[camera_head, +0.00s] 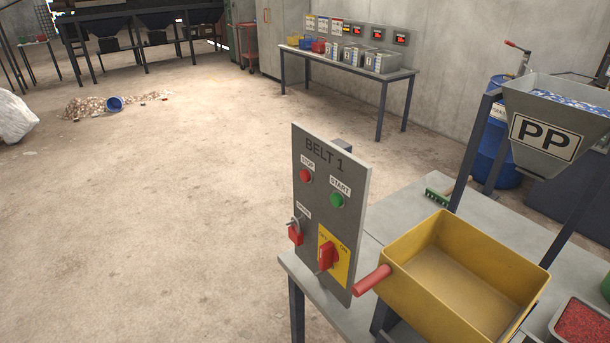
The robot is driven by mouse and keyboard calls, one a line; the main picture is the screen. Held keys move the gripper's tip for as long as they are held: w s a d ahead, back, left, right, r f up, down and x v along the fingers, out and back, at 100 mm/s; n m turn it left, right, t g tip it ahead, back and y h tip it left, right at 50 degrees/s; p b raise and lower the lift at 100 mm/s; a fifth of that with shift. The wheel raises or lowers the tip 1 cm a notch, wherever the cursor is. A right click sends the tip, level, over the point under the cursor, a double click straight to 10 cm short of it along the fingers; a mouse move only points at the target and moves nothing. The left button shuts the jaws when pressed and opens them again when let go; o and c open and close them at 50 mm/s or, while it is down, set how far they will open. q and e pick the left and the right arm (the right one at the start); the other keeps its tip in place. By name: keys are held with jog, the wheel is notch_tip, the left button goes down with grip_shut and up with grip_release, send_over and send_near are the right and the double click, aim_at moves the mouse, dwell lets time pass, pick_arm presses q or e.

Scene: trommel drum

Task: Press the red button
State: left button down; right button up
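The red button (305,176) sits on the upper left of the grey control panel (345,164) marked BELT 1, under a STOP label. A green button (337,201) under a START label is to its right and a little lower. Lower on the panel are a red padlock (296,235) at the left edge and a red rotary switch (327,256) on a yellow plate. The red button is in plain view with nothing in front of it. Neither gripper shows in the head view.
A yellow bin (470,237) with a red handle stands right of the panel on a grey table (402,215). A PP hopper (543,137) stands behind it. A back table (350,64) carries several boxes. Spilled pieces and a blue bucket (115,103) lie far left. The floor left of the panel is clear.

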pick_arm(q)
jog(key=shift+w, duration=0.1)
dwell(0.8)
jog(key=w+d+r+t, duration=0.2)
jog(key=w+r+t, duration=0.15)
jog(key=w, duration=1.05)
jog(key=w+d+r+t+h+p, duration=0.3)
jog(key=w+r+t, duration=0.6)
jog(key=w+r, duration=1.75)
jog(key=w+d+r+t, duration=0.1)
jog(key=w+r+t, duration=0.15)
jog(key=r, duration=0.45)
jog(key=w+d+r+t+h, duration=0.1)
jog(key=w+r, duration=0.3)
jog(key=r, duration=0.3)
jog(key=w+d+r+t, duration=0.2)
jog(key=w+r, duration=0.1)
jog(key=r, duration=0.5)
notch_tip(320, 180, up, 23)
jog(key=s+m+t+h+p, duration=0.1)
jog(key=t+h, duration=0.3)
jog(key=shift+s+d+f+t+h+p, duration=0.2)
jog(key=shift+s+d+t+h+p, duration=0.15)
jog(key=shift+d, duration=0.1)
